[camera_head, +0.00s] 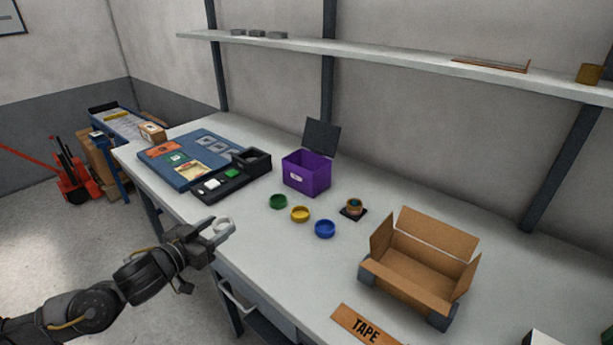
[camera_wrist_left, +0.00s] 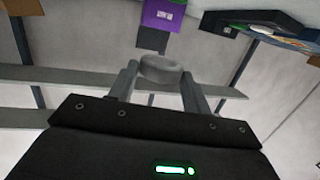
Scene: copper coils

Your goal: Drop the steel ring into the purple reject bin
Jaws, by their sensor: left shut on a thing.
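The steel ring (camera_head: 223,225) is pale grey and sits between the fingertips of my left gripper (camera_head: 217,229), which is shut on it. They are near the front edge of the bench in the head view. The ring also shows in the left wrist view (camera_wrist_left: 161,70), between the two fingers. The purple reject bin (camera_head: 306,174) stands farther back on the bench, to the right of and beyond my left gripper, with its dark lid (camera_head: 322,137) raised. The bin also shows at the top of the left wrist view (camera_wrist_left: 163,15). My right gripper is not in view.
Green (camera_head: 278,201), yellow (camera_head: 300,214) and blue (camera_head: 325,229) round dishes lie in front of the bin. A copper coil (camera_head: 354,206) sits on a dark pad. An open cardboard box (camera_head: 425,262) is at right, and a blue board (camera_head: 172,151) at left.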

